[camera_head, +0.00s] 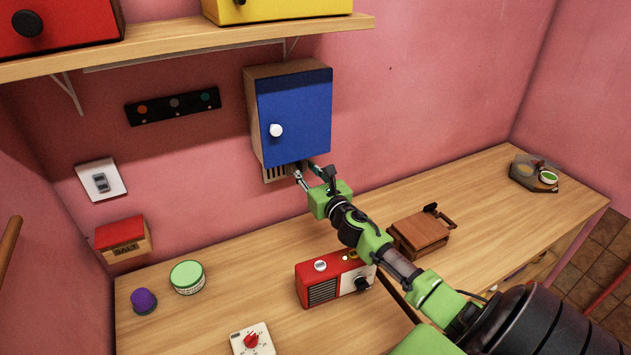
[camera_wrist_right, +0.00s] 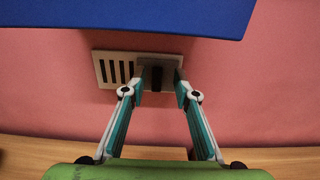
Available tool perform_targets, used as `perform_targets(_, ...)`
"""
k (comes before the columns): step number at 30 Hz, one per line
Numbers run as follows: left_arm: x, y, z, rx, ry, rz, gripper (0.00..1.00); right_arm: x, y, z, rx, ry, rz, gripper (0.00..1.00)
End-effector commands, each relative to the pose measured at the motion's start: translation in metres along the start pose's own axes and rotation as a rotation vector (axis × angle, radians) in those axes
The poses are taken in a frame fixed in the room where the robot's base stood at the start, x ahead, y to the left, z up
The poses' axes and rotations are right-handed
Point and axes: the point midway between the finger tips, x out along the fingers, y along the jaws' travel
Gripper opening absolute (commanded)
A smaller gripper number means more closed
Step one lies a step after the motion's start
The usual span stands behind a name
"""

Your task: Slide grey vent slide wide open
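The vent (camera_head: 275,174) is a pale slotted plate on the pink wall, just below the blue-doored cabinet. In the right wrist view the vent (camera_wrist_right: 103,70) shows several dark slots on its left part. The grey vent slide (camera_wrist_right: 157,66), with a dark upright tab, sits at the right part of the plate. My right gripper (camera_head: 306,171) is at the vent's right end. In the wrist view its fingertips (camera_wrist_right: 159,88) are apart, one on each side of the tab, with a gap visible. Whether either finger touches the slide is unclear. My left gripper is out of view.
The blue cabinet door (camera_head: 296,115) with a white knob hangs close above the gripper. Below on the wooden counter (camera_head: 220,315) stand a red radio (camera_head: 322,289), a brown wooden box (camera_head: 418,236) and a green-lidded jar (camera_head: 187,277). The counter's right part is mostly clear.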

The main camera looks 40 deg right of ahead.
Motion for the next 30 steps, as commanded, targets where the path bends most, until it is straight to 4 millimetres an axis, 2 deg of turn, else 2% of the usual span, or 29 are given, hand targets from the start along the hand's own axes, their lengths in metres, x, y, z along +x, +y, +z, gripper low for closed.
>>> perform_targets(12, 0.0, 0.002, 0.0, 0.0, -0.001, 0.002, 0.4, -0.074, -0.001, -0.002, -0.001, 0.003, 0.0, 0.28)
perform_targets(16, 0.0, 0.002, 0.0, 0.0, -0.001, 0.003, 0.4, -0.093, -0.001, -0.002, 0.0, 0.003, 0.0, 0.28)
perform_targets(22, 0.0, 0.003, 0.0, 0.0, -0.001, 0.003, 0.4, -0.108, -0.002, -0.001, 0.001, 0.002, -0.002, 0.28)
perform_targets(30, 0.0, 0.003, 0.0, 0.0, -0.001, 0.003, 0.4, -0.11, -0.002, 0.0, 0.0, 0.0, -0.002, 0.28)
